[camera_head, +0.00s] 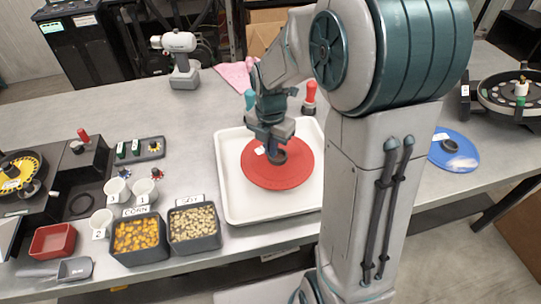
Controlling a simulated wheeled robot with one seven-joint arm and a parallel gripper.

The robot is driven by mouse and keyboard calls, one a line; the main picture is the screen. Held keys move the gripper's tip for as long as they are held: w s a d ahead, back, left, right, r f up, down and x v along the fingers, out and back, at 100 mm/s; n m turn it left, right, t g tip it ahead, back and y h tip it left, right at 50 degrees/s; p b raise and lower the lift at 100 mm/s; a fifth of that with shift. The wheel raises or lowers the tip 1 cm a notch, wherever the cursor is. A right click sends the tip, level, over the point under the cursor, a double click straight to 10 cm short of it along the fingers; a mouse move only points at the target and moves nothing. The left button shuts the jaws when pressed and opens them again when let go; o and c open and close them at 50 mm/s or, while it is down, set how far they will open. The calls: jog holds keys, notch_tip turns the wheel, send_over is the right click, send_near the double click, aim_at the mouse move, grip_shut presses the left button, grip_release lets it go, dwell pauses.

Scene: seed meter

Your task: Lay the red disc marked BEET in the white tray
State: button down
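The red disc (292,175) lies over the middle of the white tray (244,213), inside its rim as seen from the head. I cannot tell whether it rests on the tray floor or sits slightly above it. A small white label and a dark hub (277,157) show on its top; the label's writing is too small to read. My gripper (273,150) points down right at the hub. Its fingers are too small and overlapped to show whether they grip the hub or are parted.
Black bins of corn (138,258) and soy (196,245), white cups (117,190) and a red box (53,241) stand left of the tray. A blue disc (462,159) lies to the right, behind my arm. Red-topped (309,95) and teal-topped tools stand behind the tray.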

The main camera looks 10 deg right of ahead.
jog(key=shift+f, duration=1.95)
jog(key=shift+f, duration=0.2)
jog(key=c, duration=1.6)
grip_release()
jog(key=shift+r, duration=0.1)
